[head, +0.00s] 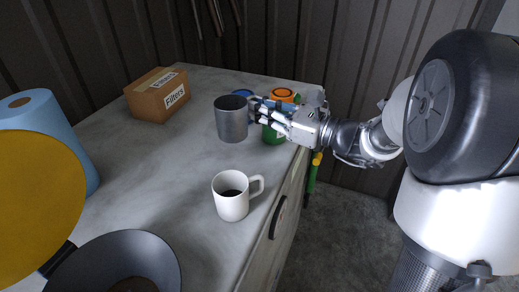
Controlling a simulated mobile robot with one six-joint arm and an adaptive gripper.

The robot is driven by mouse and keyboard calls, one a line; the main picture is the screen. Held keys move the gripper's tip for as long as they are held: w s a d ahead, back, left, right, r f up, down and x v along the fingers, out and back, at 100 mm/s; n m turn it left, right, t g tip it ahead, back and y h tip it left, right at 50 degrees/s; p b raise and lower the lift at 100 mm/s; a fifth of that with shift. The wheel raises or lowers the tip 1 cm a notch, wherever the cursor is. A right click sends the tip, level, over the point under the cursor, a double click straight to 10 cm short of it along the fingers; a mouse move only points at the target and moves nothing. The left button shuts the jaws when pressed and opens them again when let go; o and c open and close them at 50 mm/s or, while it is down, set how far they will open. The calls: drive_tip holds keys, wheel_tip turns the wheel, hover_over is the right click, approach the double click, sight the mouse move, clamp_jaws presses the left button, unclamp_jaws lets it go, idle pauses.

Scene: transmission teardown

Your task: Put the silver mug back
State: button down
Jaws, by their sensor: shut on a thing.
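The silver mug (231,120) is a grey metal cup standing upright at the middle of the worktop, toward the back. My gripper (259,108) reaches in from the right and is shut on the mug's right side, where the handle would be. The fingers hide the handle. The mug's base appears at the worktop surface, but I cannot tell whether it touches it.
A white mug (231,197) with dark liquid stands nearer the front. A green container with an orange top (284,95) and a blue object (243,92) are close behind my gripper. A Filters box (157,94), blue roll (52,130) and dark pan (115,262) stand left. The worktop (165,165) centre is clear.

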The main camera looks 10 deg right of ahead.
wheel_tip(320, 180, down, 10)
drive_tip(key=b, duration=0.2)
drive_tip(key=shift+r+b, duration=0.15)
drive_tip(key=shift+b, duration=0.25)
drive_tip(key=shift+f, duration=0.25)
drive_tip(key=c, duration=1.7)
unclamp_jaws()
drive_tip(key=shift+r, duration=0.2)
drive_tip(key=p+v, duration=0.2)
drive_tip(key=v, duration=1)
